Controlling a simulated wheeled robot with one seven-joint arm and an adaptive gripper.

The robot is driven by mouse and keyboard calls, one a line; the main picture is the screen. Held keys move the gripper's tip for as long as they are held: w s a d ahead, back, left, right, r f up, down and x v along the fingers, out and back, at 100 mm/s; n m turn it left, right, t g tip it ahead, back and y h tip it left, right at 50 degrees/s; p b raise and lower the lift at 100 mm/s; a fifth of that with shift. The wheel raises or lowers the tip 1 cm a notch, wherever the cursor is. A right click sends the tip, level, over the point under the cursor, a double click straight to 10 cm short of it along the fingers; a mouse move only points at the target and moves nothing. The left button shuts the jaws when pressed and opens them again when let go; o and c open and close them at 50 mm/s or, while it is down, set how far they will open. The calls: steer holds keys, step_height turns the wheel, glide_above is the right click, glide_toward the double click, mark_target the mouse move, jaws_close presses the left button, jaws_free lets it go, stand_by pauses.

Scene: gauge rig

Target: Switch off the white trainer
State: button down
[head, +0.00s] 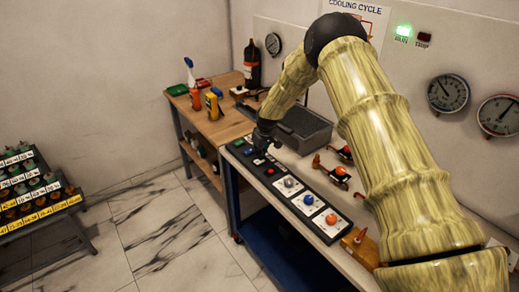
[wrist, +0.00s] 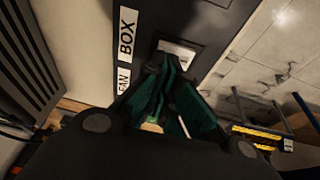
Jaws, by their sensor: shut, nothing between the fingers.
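The white trainer (head: 300,38) is a tall pale panel at the back, headed COOLING CYCLE. Its green lamp (head: 403,31) is lit; the TRIP lamp (head: 424,38) beside it is dark. A dark control strip (head: 320,232) on the bench in front carries several knobs and buttons. My gripper (head: 259,157) is shut and empty, pointing down at the strip's far end, near a blue button and a red button (head: 270,171). In the wrist view my green fingers (wrist: 166,68) meet beside a pale plate (wrist: 179,54) on the strip, partly hiding it. Contact cannot be told.
Two round gauges (head: 448,93) are on the panel at right. A wooden bench (head: 222,126) with tools stands beyond; a rack (head: 38,190) stands left. The floor between is clear.

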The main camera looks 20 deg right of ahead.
stand_by(0.3)
steer(key=shift+d+f+b, duration=0.2)
steer(key=shift+f+b, duration=0.25)
steer(key=shift+b, duration=0.4)
steer(key=shift+r, duration=0.15)
steer(key=shift+a, duration=0.2)
steer(key=shift+s+a+r+p, duration=0.15)
steer(key=shift+s+a+p, duration=0.15)
steer(key=shift+a, duration=0.3)
steer(key=shift+w, duration=0.1)
